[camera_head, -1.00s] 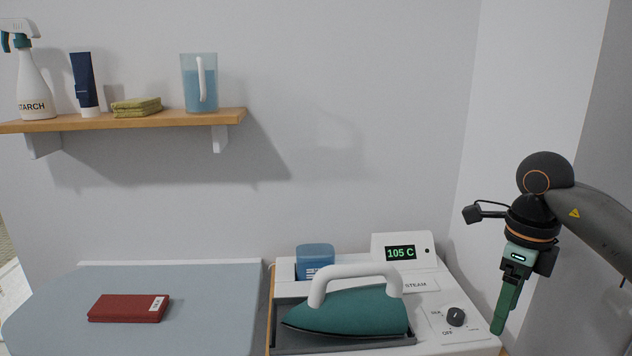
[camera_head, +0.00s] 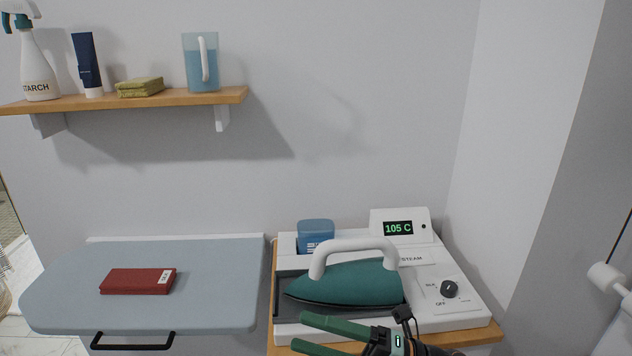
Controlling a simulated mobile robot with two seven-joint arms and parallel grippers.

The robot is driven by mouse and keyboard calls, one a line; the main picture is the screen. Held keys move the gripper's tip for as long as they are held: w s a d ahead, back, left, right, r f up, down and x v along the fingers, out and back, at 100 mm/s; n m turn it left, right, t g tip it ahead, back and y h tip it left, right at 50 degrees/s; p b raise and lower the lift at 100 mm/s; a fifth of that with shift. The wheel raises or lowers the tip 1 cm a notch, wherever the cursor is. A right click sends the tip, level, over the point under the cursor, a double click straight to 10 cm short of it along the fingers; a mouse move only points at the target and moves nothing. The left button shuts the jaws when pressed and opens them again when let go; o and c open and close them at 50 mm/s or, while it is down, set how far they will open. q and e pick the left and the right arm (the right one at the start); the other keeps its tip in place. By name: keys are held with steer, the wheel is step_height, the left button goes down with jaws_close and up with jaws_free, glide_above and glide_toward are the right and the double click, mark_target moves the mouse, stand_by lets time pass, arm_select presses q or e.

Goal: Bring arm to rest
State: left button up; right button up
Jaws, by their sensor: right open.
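My right gripper (camera_head: 317,333) is at the bottom middle, in front of the iron station. Its two green fingers point left and are apart, with nothing seen between them. The teal iron (camera_head: 345,283) with a white handle rests on the grey tray of the white station (camera_head: 465,305), just behind and above the gripper in the picture. The station's display (camera_head: 398,228) reads 105 C. Its dark knob (camera_head: 449,289) is at the right. My left gripper is out of view.
A grey-blue ironing board (camera_head: 215,285) with a folded red cloth (camera_head: 135,281) is on the left. A blue container (camera_head: 315,235) sits behind the iron. A wall shelf (camera_head: 170,99) holds a spray bottle, tube, folded yellow-green cloths and jug. The wall above the station is clear.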

steer(key=d+f+m+t+h+p, duration=0.1)
steer(key=d+f+m+t+h, duration=0.6)
steer(key=m, duration=0.5)
steer(key=d+f+m+t+h, duration=0.4)
steer(key=f+m+t+h, duration=0.2)
steer(key=f+m, duration=0.5)
steer(key=s+d+f+m+g+h, duration=0.2)
steer(key=s+d+f+m+g, duration=0.1)
steer(key=s+f+m, duration=0.2)
steer(key=s+d+f+m+g+h, duration=0.3)
steer(key=s+f+m+g, duration=0.1)
steer(key=s+f, duration=0.4)
steer(key=shift+s+f+m+p, duration=0.35)
steer(key=shift+s+m, duration=0.05)
steer(key=shift+s, duration=0.55)
